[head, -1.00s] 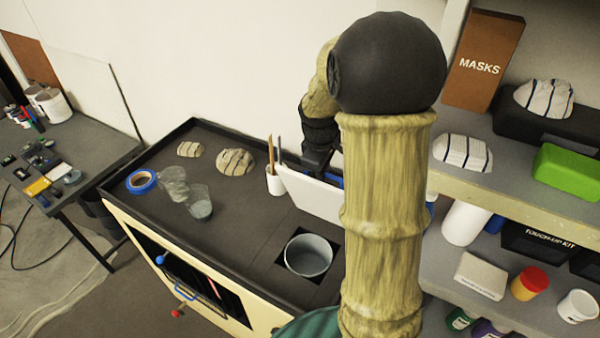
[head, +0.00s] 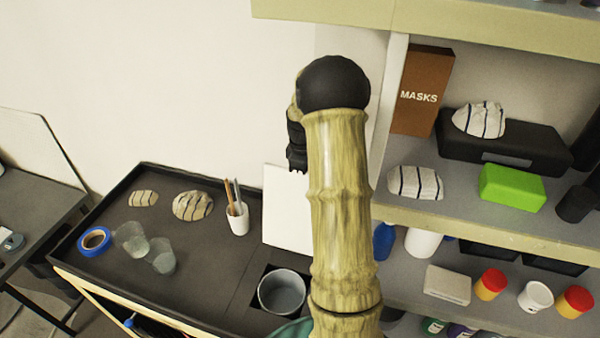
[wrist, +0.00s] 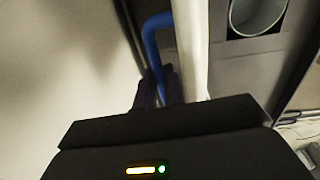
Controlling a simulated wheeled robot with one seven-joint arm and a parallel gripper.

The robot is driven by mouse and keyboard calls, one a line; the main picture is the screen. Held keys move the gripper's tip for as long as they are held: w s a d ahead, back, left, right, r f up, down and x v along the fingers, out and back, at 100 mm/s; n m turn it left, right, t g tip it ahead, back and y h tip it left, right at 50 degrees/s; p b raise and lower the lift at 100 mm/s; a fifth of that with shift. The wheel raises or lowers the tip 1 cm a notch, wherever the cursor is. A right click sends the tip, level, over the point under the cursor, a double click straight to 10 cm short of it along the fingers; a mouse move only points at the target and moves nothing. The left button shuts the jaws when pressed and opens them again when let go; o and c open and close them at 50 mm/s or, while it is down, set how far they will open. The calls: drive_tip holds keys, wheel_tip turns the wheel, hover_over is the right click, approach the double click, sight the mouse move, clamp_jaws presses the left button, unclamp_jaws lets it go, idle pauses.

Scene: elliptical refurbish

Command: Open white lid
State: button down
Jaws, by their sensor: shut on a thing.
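The white lid (head: 285,205) stands raised and steeply tilted at the right part of the dark worktop in the head view, partly hidden behind my arm. In the wrist view its white edge (wrist: 190,45) runs beside a blue handle (wrist: 152,40). My gripper (wrist: 158,92) is shut on the blue handle, with its dark fingers around the bar. In the head view my gripper (head: 297,168) is at the lid's top edge, and its fingertips are mostly hidden.
A round grey bin (head: 282,292) sits in a worktop opening in front of the lid. A white cup (head: 238,222) with sticks stands left of it. Clear cups (head: 162,255), blue tape (head: 94,240) and striped cloths lie further left. Loaded shelves (head: 470,225) stand close on the right.

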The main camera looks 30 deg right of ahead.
drive_tip(key=shift+w+d, duration=0.1)
drive_tip(key=shift+d, duration=0.2)
drive_tip(key=shift+d+f, duration=0.1)
drive_tip(key=shift+d, duration=0.1)
drive_tip(key=c, duration=1.8)
unclamp_jaws()
drive_tip(key=o, duration=0.3)
drive_tip(key=shift+w+d+f, duration=0.25)
drive_tip(key=shift+w+d, duration=0.05)
drive_tip(key=shift+w, duration=0.05)
drive_tip(key=shift+s+a, duration=0.1)
drive_tip(key=shift+a, duration=0.1)
drive_tip(key=shift+r, duration=0.1)
